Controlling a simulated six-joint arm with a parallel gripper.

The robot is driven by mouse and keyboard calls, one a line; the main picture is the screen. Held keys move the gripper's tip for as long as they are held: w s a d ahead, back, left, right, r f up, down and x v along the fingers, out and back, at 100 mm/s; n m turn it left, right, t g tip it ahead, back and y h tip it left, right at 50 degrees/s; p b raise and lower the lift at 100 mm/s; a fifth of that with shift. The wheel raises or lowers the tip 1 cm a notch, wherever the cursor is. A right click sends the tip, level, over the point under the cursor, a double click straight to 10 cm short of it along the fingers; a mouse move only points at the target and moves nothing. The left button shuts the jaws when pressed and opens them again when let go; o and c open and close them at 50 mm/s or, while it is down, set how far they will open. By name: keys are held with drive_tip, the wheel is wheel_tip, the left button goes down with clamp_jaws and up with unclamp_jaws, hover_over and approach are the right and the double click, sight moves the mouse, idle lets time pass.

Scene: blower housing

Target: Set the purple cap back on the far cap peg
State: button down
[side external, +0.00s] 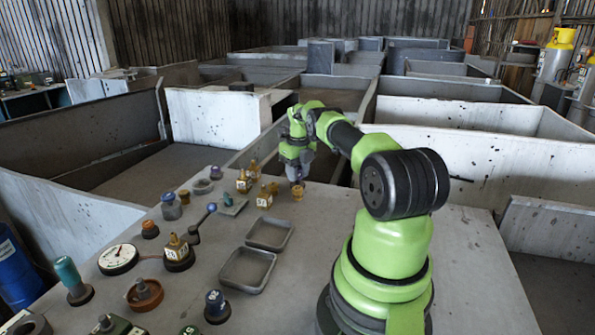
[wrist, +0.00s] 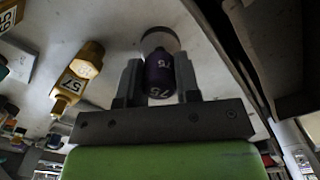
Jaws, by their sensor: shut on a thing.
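The purple cap (wrist: 159,72) is dark, with white number marks, and sits between the two fingers of my gripper (wrist: 159,84) in the wrist view. The fingers are shut on its sides. In the side view my gripper (side external: 297,178) points down at the far part of the table, and the cap is small and mostly hidden there. A pale round disc (wrist: 158,38) shows just beyond the cap in the wrist view. I cannot tell whether the cap touches it, nor which piece is the far cap peg.
Brass fittings with number tags (side external: 244,183) stand left of my gripper; one shows in the wrist view (wrist: 78,76). Two shallow trays (side external: 247,284), a round gauge (side external: 118,259) and a ball-ended lever (side external: 211,208) lie nearer.

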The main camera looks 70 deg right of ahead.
idle(0.4)
drive_tip(key=shift+c, duration=1.7)
unclamp_jaws()
drive_tip(key=shift+r, duration=0.1)
drive_tip(key=shift+r, duration=3.7)
